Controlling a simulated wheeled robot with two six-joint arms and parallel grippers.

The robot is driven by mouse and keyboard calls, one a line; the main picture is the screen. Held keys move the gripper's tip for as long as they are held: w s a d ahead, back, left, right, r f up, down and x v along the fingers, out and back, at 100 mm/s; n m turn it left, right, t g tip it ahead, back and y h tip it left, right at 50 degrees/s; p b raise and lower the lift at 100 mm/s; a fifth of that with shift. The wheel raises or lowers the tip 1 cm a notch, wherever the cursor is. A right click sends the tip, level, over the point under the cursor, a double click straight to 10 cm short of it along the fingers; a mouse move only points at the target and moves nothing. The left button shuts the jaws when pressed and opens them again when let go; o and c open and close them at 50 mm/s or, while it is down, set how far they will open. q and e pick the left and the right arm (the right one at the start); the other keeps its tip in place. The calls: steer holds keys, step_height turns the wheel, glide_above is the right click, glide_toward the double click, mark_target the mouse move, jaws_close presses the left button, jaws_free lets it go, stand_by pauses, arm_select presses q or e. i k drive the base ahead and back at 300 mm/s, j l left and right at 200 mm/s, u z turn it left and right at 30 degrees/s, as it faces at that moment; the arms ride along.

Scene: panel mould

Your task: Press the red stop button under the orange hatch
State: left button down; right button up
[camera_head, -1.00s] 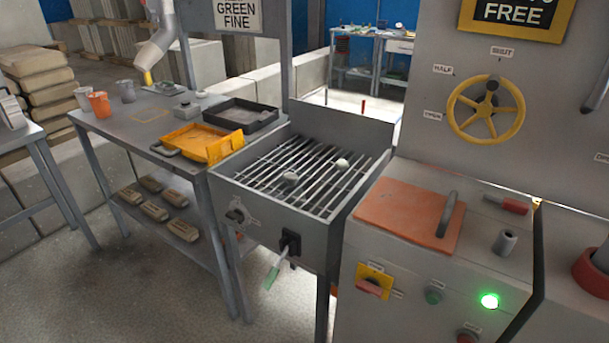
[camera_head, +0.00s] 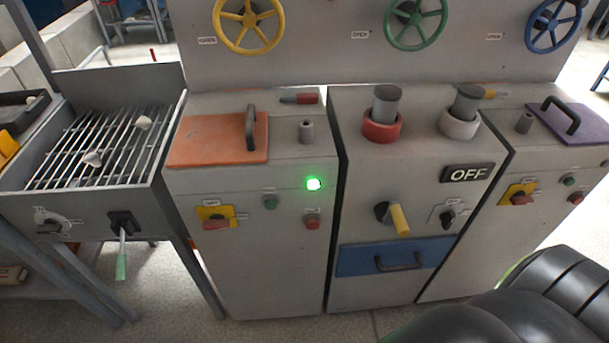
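The orange hatch (camera_head: 205,143) lies flat and closed on top of a grey cabinet (camera_head: 262,275), with a dark handle (camera_head: 250,128) at its right side. On the cabinet's front, below the hatch and to its right, is a round red button (camera_head: 312,222) with a small label above it. A green button (camera_head: 270,202) sits to its left, and a lit green lamp (camera_head: 313,184) is above it. A red rotary switch on a yellow plate (camera_head: 215,217) is further left. Neither of my grippers is in view.
A grill box (camera_head: 95,150) with a green-tipped lever (camera_head: 121,262) stands left. A middle cabinet has a yellow-handled knob (camera_head: 396,218) and a blue drawer (camera_head: 358,261). The right cabinet has a purple hatch (camera_head: 590,122) and another red button (camera_head: 576,198). Floor shows below the cabinets.

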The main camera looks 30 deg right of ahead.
mark_target(313, 223)
steer(key=k+l+z, duration=0.15)
steer(key=z, duration=0.65)
